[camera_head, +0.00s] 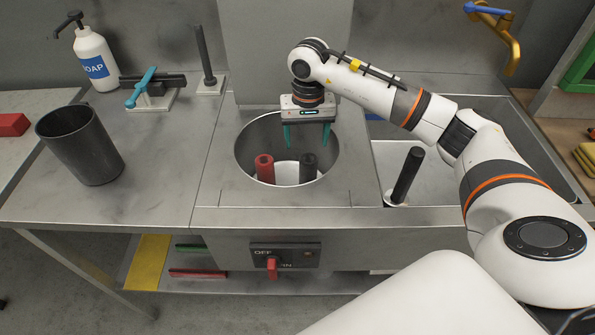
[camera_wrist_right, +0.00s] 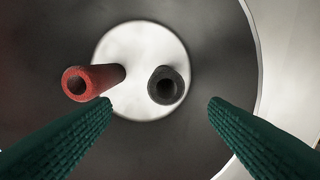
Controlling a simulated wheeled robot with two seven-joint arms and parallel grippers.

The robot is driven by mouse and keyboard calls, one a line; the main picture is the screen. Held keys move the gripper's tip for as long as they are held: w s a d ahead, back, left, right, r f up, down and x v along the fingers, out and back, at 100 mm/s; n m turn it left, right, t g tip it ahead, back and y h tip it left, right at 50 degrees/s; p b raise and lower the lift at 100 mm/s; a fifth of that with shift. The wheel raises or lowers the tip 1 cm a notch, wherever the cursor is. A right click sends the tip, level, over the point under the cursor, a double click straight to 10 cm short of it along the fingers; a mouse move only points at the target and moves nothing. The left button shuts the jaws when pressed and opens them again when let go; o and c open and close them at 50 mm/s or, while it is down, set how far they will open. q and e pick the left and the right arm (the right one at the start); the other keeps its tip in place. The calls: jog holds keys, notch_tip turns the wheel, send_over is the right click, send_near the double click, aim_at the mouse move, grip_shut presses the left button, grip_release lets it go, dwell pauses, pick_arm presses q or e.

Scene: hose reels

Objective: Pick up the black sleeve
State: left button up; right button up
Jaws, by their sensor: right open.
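The black sleeve (camera_head: 308,167) stands upright inside the round metal well in the counter. A red sleeve (camera_head: 265,168) stands to its left. In the right wrist view, the black sleeve (camera_wrist_right: 166,85) shows its open end between my two green fingers, and the red sleeve (camera_wrist_right: 90,82) leans in the picture to the left, close to the left fingertip. My right gripper (camera_head: 308,136) is open and empty, pointing down above the well; it also shows in the right wrist view (camera_wrist_right: 160,104). My left gripper is not in view.
The well's metal rim (camera_head: 240,160) surrounds both sleeves. A dark cup (camera_head: 82,147), a soap bottle (camera_head: 95,58) and a black upright rod (camera_head: 205,55) stand on the left counter. Another black rod (camera_head: 407,176) stands right of the well. A switch panel (camera_head: 286,255) is on the front.

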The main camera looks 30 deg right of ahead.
aim_at(308, 167)
jog(key=f, duration=0.3)
jog(key=s+f, duration=0.1)
jog(key=f, duration=0.1)
jog(key=shift+p, duration=0.35)
jog(key=shift+w+f, duration=0.15)
jog(key=shift+f, duration=0.3)
jog(key=f, duration=0.4)
jog(key=shift+w+d+f+p, duration=0.3)
jog(key=shift+d+f+p, duration=0.1)
jog(key=shift+f, duration=0.4)
jog(key=shift+c, duration=0.2)
jog(key=c, duration=1)
pick_arm(q)
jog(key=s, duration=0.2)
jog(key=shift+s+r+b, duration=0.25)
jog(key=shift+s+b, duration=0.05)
jog(key=shift+b, duration=0.1)
pick_arm(e)
notch_tip(308, 167, up, 10)
jog(key=shift+r, duration=0.1)
